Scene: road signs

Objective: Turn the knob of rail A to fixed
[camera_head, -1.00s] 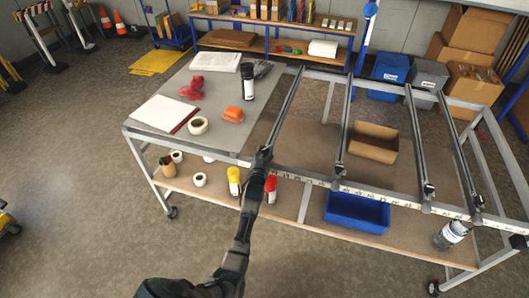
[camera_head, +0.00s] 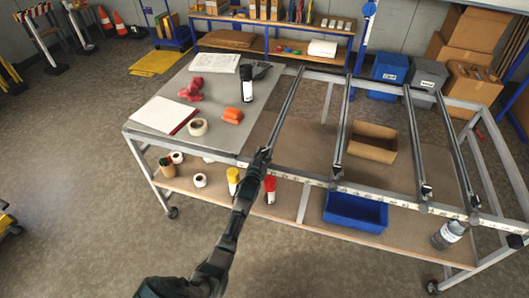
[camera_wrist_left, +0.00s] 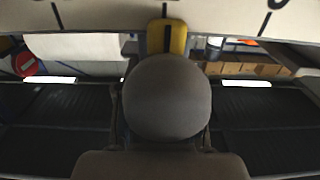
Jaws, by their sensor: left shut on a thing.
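My left gripper (camera_head: 262,157) is at the front end of the leftmost rail (camera_head: 285,108) on the table frame. It is shut on that rail's knob, which the gripper hides in the head view. In the left wrist view a grey rounded knob (camera_wrist_left: 167,97) fills the middle, with dark finger parts close on both sides. A yellow pointer (camera_wrist_left: 167,38) with a black line shows just above it, below a pale scale strip (camera_wrist_left: 220,15) with black marks. I cannot read the knob's setting. No label for rail A is readable. My right gripper is not in view.
Other rails (camera_head: 342,120) run across the frame to the right, with dark knobs at their front ends. A cardboard box (camera_head: 373,143) and a blue bin (camera_head: 356,212) sit below them.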

